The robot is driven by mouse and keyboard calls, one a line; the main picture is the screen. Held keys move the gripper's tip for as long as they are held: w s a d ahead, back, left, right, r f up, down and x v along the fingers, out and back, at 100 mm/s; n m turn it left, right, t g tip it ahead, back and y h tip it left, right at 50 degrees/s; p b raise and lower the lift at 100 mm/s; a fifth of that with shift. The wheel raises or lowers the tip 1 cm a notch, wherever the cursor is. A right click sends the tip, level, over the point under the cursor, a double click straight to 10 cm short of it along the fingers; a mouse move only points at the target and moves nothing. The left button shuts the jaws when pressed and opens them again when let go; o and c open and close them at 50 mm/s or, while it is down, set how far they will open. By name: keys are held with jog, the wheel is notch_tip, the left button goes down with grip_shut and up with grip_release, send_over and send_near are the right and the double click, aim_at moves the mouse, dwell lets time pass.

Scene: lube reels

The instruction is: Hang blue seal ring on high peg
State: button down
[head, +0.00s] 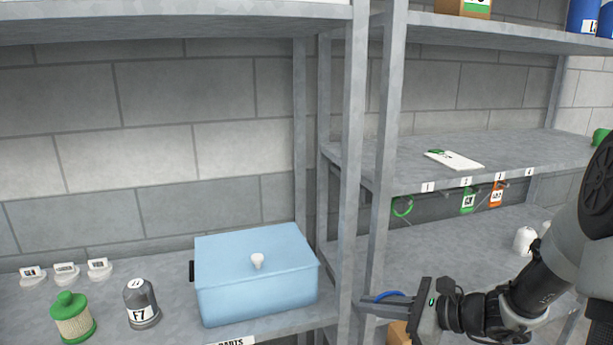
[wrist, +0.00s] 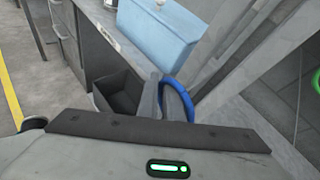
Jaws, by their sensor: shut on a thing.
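My gripper (head: 386,304) is at the lower middle of the head view, in front of the shelf post. It is shut on the blue seal ring (head: 390,294), whose upper arc shows above the fingers. In the wrist view the blue ring (wrist: 181,96) loops up past my gripper's fingers (wrist: 172,98); its lower part is hidden. Numbered pegs are along the right shelf's front edge, above and right of my gripper. A green tagged item (head: 467,201) hangs below label 2 and an orange tagged item (head: 496,195) below label 3. I cannot tell which peg is high.
Grey shelf posts (head: 382,150) stand just behind and left of my gripper. A white card (head: 455,160) lies on the right shelf.

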notch_tip(320, 180, up, 4)
jog(key=p, duration=0.8)
jog(key=shift+w+a+f, duration=0.1)
jog(key=shift+a+f, duration=0.05)
jog(key=shift+f, duration=0.1)
jog(key=shift+f, duration=0.1)
